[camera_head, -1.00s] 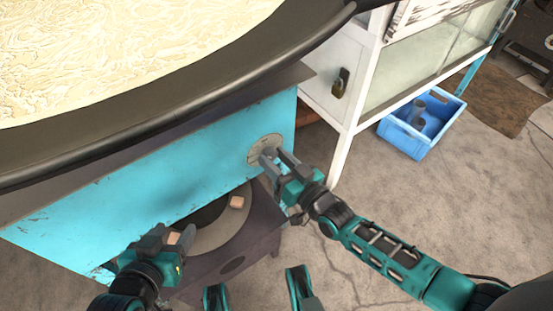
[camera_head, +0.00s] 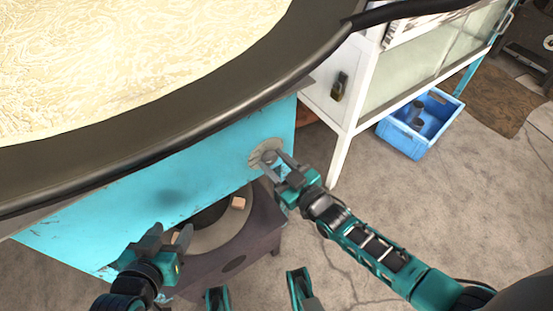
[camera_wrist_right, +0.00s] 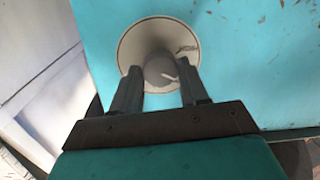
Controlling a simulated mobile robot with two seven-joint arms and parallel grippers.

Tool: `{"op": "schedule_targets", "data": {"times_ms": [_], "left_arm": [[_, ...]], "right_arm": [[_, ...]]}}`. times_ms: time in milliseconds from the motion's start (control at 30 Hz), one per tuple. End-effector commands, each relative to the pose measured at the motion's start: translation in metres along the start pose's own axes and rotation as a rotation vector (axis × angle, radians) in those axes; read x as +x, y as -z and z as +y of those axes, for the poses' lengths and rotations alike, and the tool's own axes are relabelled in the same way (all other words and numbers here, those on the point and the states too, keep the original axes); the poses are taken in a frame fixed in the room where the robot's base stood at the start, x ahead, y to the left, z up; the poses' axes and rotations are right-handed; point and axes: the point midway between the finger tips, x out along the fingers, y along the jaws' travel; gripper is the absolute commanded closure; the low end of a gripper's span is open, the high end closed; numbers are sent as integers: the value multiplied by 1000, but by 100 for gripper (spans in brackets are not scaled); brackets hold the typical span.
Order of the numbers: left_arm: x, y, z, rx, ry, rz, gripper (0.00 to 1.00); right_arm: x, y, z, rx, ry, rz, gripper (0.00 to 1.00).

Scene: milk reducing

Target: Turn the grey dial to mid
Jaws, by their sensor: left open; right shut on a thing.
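The grey dial (camera_wrist_right: 160,70) sits on a round pale plate (camera_wrist_right: 130,50) on the blue front panel (camera_head: 150,205). A light pointer mark shows on the dial in the right wrist view; the plate's lettering is too small to read. My right gripper (camera_head: 272,160) is shut on the dial, with one finger on each side of it. It also shows in the right wrist view (camera_wrist_right: 162,88). Part of the dial is hidden by the fingers in the head view. My left gripper (camera_head: 170,238) is open and empty, low in front of the panel at the left.
A large pan (camera_head: 120,70) with pale yellow contents overhangs the panel. A dark stove-like unit (camera_head: 255,225) stands below. A white cabinet (camera_head: 335,60) and a blue crate (camera_head: 405,143) stand to the right. The concrete floor there is mostly clear.

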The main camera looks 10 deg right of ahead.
Motion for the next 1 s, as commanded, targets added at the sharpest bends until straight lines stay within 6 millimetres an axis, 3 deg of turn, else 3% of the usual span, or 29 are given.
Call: {"op": "schedule_targets", "data": {"times_ms": [400, 1000], "left_arm": [[-6, 0, -2, 4, 4, -9, 43], [-7, 1, -2, 2, 4, -10, 43]], "right_arm": [[-1, 0, -1, -221, -3, -17, 87], [-1, -1, -2, -262, -2, -19, 87]]}}
